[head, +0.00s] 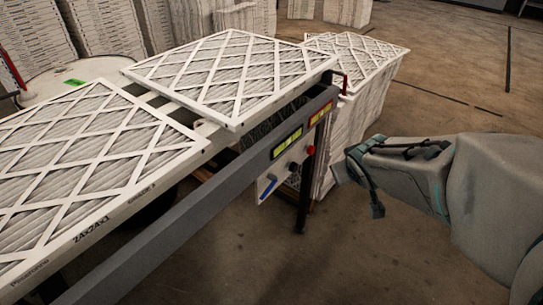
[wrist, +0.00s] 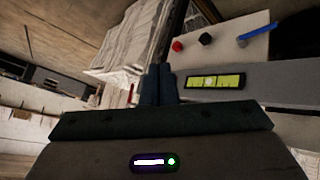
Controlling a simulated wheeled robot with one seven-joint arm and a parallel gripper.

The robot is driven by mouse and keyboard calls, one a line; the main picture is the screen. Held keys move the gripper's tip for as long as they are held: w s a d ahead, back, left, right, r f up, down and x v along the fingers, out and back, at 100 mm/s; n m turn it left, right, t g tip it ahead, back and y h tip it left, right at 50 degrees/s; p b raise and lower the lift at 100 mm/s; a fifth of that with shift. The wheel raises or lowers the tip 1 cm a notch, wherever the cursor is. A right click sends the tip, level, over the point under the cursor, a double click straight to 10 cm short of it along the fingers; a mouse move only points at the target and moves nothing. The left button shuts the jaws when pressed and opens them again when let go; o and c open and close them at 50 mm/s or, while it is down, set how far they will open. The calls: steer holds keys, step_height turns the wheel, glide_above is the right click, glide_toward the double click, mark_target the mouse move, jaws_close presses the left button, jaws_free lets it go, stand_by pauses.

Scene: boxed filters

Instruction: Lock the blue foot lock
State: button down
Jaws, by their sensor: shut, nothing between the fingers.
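The blue foot lock appears as a small blue lever (head: 267,188) on a white panel (head: 285,170) under the conveyor's grey side rail. It slants in the head view. It also shows at the upper right of the wrist view (wrist: 257,35), beside a black knob and a red button. My gripper (head: 360,172) is to the right of the panel in the head view, apart from the lever. In the wrist view its dark fingers (wrist: 157,80) are together and empty, left of the panel.
Boxed filters (head: 215,75) lie on the conveyor, and a filter stack (head: 350,85) stands behind its end. The grey rail (head: 170,235) carries yellow labels (head: 287,142). Floor (head: 340,255) is clear in front.

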mark_target(272, 186)
steer(key=w+a+f+n+y+b, duration=0.3)
steer(key=a+f+n+y, duration=0.5)
steer(key=a, duration=0.4)
step_height(272, 186, down, 2)
steer(key=shift+w+a+f+y+b, duration=0.25)
steer(key=shift+a+y+b, duration=0.1)
steer(key=shift+y+b, duration=0.5)
steer(key=w+a+f+b, duration=0.5)
steer(key=w+a+f, duration=0.1)
steer(key=f, duration=0.3)
steer(key=shift+w+f+b, duration=0.2)
steer(key=shift+w+b, duration=0.15)
steer(key=shift+w, duration=0.1)
steer(key=shift+a+f+b, duration=0.15)
steer(key=shift+b, duration=0.15)
